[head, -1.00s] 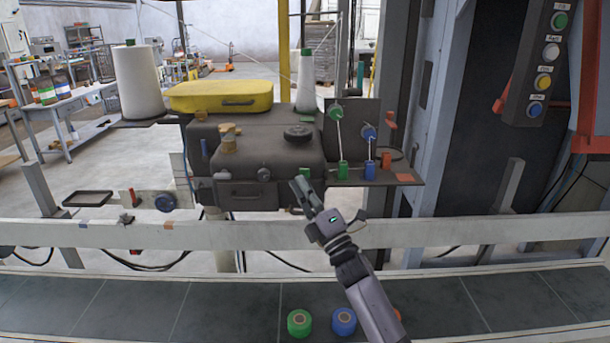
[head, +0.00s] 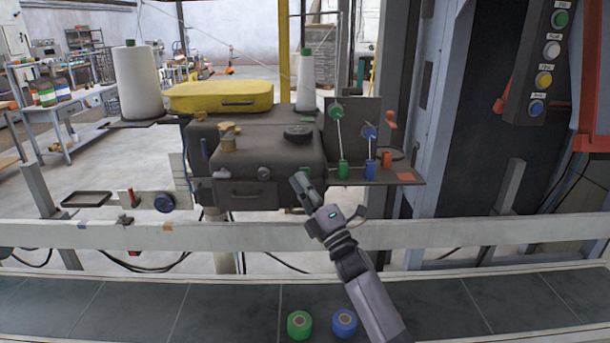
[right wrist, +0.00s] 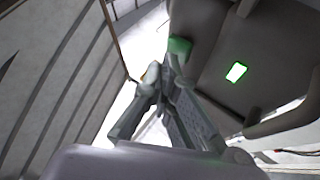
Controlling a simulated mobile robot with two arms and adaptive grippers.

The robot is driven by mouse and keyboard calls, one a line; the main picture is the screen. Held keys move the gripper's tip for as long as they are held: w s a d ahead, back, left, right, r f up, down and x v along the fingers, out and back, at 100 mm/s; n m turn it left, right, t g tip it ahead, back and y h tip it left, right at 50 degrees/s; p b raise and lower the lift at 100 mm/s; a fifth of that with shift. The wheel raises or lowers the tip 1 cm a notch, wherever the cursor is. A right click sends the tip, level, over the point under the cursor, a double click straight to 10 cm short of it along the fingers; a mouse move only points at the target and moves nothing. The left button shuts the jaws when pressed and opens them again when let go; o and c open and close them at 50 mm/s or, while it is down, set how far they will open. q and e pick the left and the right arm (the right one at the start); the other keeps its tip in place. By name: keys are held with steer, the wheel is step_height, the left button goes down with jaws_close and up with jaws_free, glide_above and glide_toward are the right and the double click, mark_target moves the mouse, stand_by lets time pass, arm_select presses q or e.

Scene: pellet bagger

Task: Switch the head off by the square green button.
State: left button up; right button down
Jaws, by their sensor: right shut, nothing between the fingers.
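The dark sewing head (head: 250,150) stands behind the white rail. A small green patch (head: 306,174) shows on its front right, partly hidden by my right gripper (head: 298,181). The gripper is shut and empty, its tips close to that patch. In the right wrist view the shut fingers (right wrist: 160,85) point at the dark housing. A raised green block (right wrist: 180,46) is near their tips, and a bright green-edged square (right wrist: 237,72) lies farther right. I cannot tell which is the square green button, or whether the tips touch anything. My left gripper is out of view.
A white rail (head: 130,237) crosses in front of the head, under my arm. Green (head: 299,325) and blue (head: 344,322) rolls rest on the dark belt. Thread guides stand right of the head. A panel with round buttons (head: 548,60) hangs at upper right.

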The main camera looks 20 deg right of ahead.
steer(key=shift+w+d+b, duration=0.1)
steer(key=shift+w+b, duration=0.2)
steer(key=shift+b, duration=0.05)
steer(key=shift+s+r, duration=0.1)
steer(key=shift+s, duration=0.05)
stand_by(0.3)
steer(key=shift+s+a+p, duration=0.25)
steer(key=shift+s+p, duration=0.3)
steer(key=shift+s, duration=0.25)
steer(key=s+a+p, duration=0.1)
steer(key=s+p, duration=0.1)
steer(key=s, duration=0.3)
steer(key=shift+s+a, duration=0.3)
steer(key=shift+s, duration=0.1)
